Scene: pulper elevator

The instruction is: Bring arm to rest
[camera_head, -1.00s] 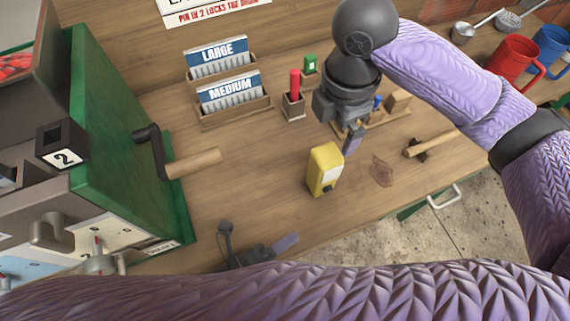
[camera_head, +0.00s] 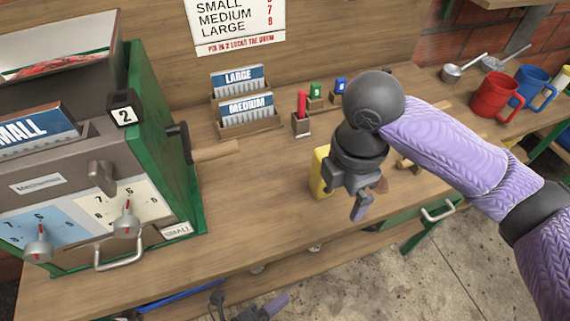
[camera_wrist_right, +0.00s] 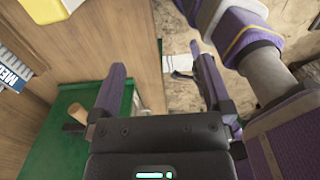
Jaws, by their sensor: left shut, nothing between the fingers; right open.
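My right gripper (camera_head: 360,208) is in front of the yellow box (camera_head: 319,180), over the front part of the workbench (camera_head: 250,215). In the right wrist view its two purple fingers (camera_wrist_right: 160,85) stand wide apart with nothing between them. The right arm comes in from the right edge and bends at a dark joint above the gripper. My left gripper (camera_head: 276,303) shows at the bottom edge, low in front of the workbench. It is shut and empty; most of its arm is out of view. The yellow box is partly hidden behind the right gripper.
A green-sided machine (camera_head: 160,150) with a wooden crank handle (camera_head: 215,150) stands at left. Card holders (camera_head: 250,128) and a red marker (camera_head: 302,103) stand at the back. Red (camera_head: 495,95) and blue (camera_head: 533,85) mugs are at right. Floor is open at lower right.

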